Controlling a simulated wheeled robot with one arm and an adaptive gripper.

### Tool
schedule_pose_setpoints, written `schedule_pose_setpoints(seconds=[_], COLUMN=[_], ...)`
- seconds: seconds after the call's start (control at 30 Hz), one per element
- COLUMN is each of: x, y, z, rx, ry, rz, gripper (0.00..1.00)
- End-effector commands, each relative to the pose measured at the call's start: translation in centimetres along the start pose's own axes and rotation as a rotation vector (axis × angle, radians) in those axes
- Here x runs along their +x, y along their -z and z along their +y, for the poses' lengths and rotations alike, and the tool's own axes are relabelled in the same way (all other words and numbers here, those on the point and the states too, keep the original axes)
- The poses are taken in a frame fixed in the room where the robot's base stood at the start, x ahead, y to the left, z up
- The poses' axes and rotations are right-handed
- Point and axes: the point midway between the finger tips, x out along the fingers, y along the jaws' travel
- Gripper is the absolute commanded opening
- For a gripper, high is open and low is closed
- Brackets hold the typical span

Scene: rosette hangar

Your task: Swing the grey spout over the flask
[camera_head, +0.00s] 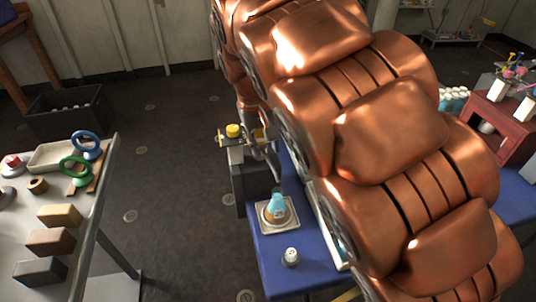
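The flask (277,206) holds blue liquid and stands upright on a brown ring on a pale square tray (264,219) at the blue table's near end. A grey spout (272,161) curves down from a fixture with a yellow knob (233,131); its lower end appears close above the flask's neck, though the exact alignment is hard to judge. My copper arm fills the centre and right, and its far end comes down behind to the fixture. My gripper (252,132) is small and dark beside the spout's upper part; its fingers are too unclear to read.
A small white-topped jar (290,257) stands on the blue table (275,267) near the flask. A grey bench (88,222) at left holds blocks, rings and a tray. A black crate (66,112) sits on the floor behind it. Open floor lies between bench and table.

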Motion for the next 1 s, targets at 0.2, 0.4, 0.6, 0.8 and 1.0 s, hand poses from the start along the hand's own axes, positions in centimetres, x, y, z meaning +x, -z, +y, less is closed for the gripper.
schedule_pose_setpoints(seconds=[0.2, 0.4, 0.6, 0.8, 1.0], x=[-3.3, -5.6, -6.9, -7.1, -7.1], y=[0.1, 0.1, 0.1, 0.0, 0.0], z=[0.0, 0.1, 0.0, 0.0, 0.0], rx=[0.001, 0.002, 0.001, 0.001, 0.001], ry=[0.000, 0.000, -0.001, -0.001, -0.001], rz=[0.004, 0.002, 0.003, 0.000, 0.000], gripper=[0.34, 0.34, 0.34, 0.34, 0.34])
